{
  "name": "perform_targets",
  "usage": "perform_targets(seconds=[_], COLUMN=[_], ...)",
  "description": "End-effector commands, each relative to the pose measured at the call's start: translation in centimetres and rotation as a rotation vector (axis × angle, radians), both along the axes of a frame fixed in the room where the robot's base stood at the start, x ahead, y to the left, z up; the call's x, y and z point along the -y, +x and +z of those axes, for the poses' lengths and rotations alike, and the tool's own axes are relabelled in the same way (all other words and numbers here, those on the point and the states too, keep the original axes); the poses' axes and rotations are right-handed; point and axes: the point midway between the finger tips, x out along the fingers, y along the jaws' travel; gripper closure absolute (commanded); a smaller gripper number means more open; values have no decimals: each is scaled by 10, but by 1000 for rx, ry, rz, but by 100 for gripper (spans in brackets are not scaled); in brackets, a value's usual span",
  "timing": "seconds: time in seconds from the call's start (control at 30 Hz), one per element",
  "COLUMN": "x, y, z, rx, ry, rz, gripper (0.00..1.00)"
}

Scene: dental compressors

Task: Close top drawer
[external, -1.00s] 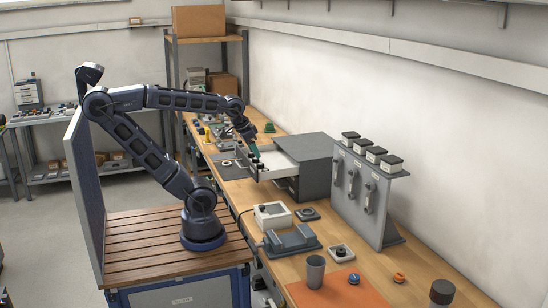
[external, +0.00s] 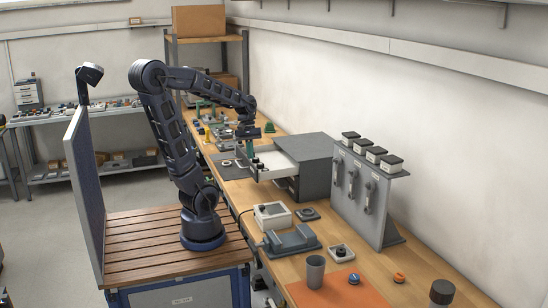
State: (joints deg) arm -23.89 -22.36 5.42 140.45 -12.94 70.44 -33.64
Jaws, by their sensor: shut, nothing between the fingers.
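The grey drawer cabinet (external: 308,153) stands on the wooden bench against the wall. Its top drawer (external: 275,161) is pulled out toward the left, with its light interior showing and a few small dark items near its front panel. My gripper (external: 250,153) points down at the drawer's far front corner, with nothing seen in it. Its fingers look shut, but they are small here, and I cannot tell whether they touch the drawer.
A grey panel with handles (external: 365,190) stands right of the cabinet. A white box (external: 272,215) and a grey fixture (external: 291,240) lie in front. Several small parts crowd the bench behind my gripper. A dark cup (external: 315,271) stands on an orange mat (external: 340,291).

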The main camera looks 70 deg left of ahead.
Motion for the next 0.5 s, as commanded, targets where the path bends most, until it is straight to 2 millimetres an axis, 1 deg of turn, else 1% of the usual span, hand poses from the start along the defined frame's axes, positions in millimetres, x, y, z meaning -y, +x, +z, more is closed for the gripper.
perform_targets(seconds=[0.03, 0.1, 0.27, 0.5], x=[-11, -24, -54, -103], y=[0, -1, -5, -17], z=[-5, -10, -21, -36], rx=[-49, -113, -260, -491], ry=[-40, -97, -228, -439], rz=[96, 227, 521, 943], gripper=[100, 100, 100, 100])
